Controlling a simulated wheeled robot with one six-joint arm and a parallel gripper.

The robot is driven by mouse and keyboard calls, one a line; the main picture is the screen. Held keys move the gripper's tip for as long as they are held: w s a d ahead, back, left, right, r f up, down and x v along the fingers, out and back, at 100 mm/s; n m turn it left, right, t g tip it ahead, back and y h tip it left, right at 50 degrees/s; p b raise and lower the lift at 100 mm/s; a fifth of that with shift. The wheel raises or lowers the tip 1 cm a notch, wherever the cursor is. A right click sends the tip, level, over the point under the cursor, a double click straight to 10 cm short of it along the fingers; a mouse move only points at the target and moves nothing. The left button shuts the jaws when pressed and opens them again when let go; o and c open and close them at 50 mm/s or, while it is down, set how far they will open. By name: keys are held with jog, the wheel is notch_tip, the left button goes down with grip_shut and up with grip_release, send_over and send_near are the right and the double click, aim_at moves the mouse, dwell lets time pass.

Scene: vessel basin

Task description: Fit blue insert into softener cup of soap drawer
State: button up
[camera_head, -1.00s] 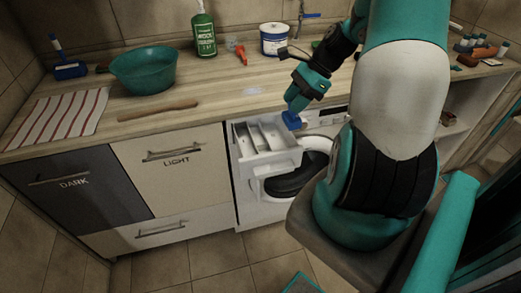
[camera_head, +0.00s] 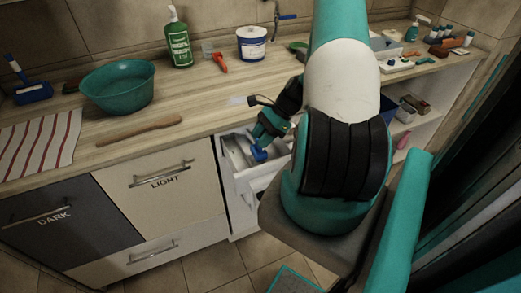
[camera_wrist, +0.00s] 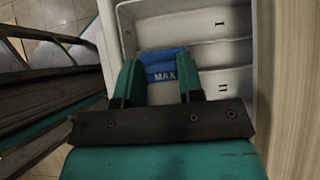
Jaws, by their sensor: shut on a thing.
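The white soap drawer (camera_head: 237,180) stands pulled out under the worktop. The wrist view shows its compartments (camera_wrist: 225,57), two of them marked I and II. The blue insert (camera_head: 259,154), marked MAX in the wrist view (camera_wrist: 163,66), is between my fingertips. My gripper (camera_head: 264,142) is shut on it at the drawer's right part. In the wrist view my gripper (camera_wrist: 160,80) is over the compartment at the left of the marked ones. The insert appears at this compartment's opening; I cannot tell how deep it sits. My fingers and arm hide part of the drawer.
The wooden worktop (camera_head: 200,105) lies above and behind the drawer. On it are a teal basin (camera_head: 118,90), a green bottle (camera_head: 179,42), a white tub (camera_head: 252,44) and a wooden stick (camera_head: 138,133). Cabinet fronts (camera_head: 165,185) stand left of the drawer.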

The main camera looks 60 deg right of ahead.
aim_at(261, 151)
notch_tip(261, 151, down, 6)
jog(key=shift+f+p, duration=0.25)
jog(key=shift+p, duration=0.15)
jog(key=o, duration=1)
jog(key=shift+c, duration=0.2)
